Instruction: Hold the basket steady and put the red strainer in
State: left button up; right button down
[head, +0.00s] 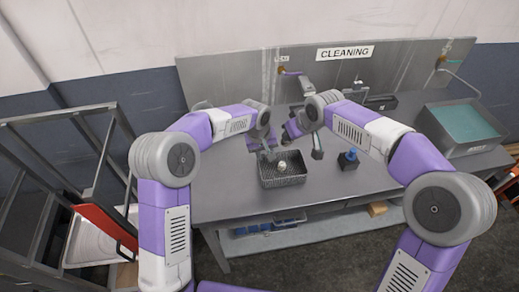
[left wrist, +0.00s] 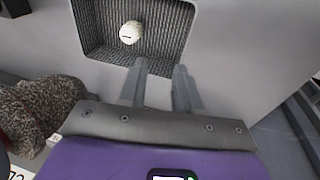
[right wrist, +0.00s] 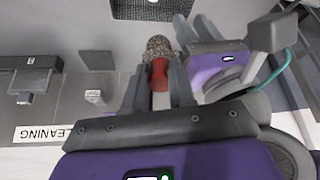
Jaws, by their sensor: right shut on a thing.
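The dark mesh basket (head: 284,182) stands on the grey worktop and holds a small whitish round thing (head: 281,167); both also show in the left wrist view. My left gripper (left wrist: 160,68) is open, with its two fingers apart at the basket's near rim (left wrist: 110,57). I cannot tell whether they touch it. My right gripper (right wrist: 158,62) is shut on the red strainer (right wrist: 159,72), whose red handle lies between the fingers and whose speckled mesh head points toward the basket. A large speckled shape, likely that head, shows in the left wrist view (left wrist: 40,105).
A dark block with a blue top (head: 348,160) stands right of the basket. A teal-filled tub (head: 465,125) is at the worktop's right end. A tap (head: 292,73) is on the back panel. A metal rack (head: 60,130) stands at the left. The worktop's front is clear.

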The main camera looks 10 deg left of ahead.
pick_arm(q)
jog(key=shift+g+y, duration=0.8)
jog(key=shift+g, duration=0.1)
jog(key=f, duration=0.3)
jog(key=a+f, duration=0.1)
jog(key=f, duration=0.2)
jog(key=s+f, duration=0.1)
jog(key=f, duration=0.2)
jog(key=shift+a+f, duration=0.25)
jog(key=shift+a, duration=0.15)
grip_shut()
pick_arm(e)
jog(key=w+f+n+g+y, duration=0.1)
jog(key=n, duration=0.1)
jog(key=w+f+n, duration=0.2)
jog(key=n, duration=0.1)
jog(key=shift+a+f+g+y, duration=0.1)
jog(key=shift+a+g+y, duration=0.1)
jog(key=shift+g+y, duration=0.2)
jog(key=shift+w+a+f+n+g+y, duration=0.1)
jog(key=shift+w+f+n+g, duration=0.15)
jog(key=shift+f+n, duration=0.6)
jog(key=shift+w+d+f+n+g+y, duration=0.15)
jog(key=shift+f+n+g, duration=0.3)
jog(key=shift+f, duration=0.85)
jog(key=shift+w+a+f+n+g+y, duration=0.15)
jog(key=shift+w+f+n+g, duration=0.1)
jog(key=shift+f+n, duration=0.65)
